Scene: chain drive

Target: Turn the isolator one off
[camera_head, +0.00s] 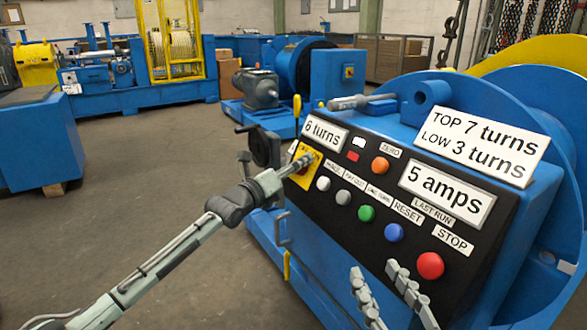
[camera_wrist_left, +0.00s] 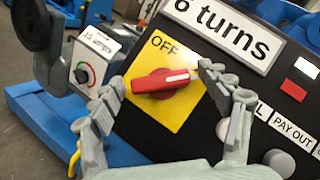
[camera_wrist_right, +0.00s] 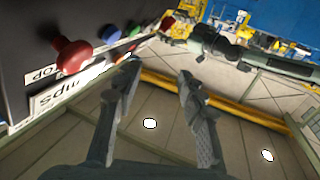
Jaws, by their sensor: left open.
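The isolator is a red rotary knob (camera_wrist_left: 162,82) on a yellow plate (camera_wrist_left: 172,112) marked OFF at its top. The knob lies about level, its white pointer mark towards the right and not at OFF. The plate also shows in the head view (camera_head: 303,178), at the panel's upper left, with its knob mostly hidden. My left gripper (camera_wrist_left: 161,77) is open, one finger at each side of the knob. I cannot tell whether either finger touches it. My right gripper (camera_head: 374,268) is open and empty, in front of the panel's lower part; its spread fingers show in the right wrist view (camera_wrist_right: 159,69).
The black sloped panel carries an orange button (camera_head: 380,164), a green button (camera_head: 366,213), a blue button (camera_head: 394,232) and a red STOP button (camera_head: 430,265) near my right gripper. A white box with a dark knob (camera_wrist_left: 82,76) and a black handwheel (camera_head: 265,148) stand left of the plate.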

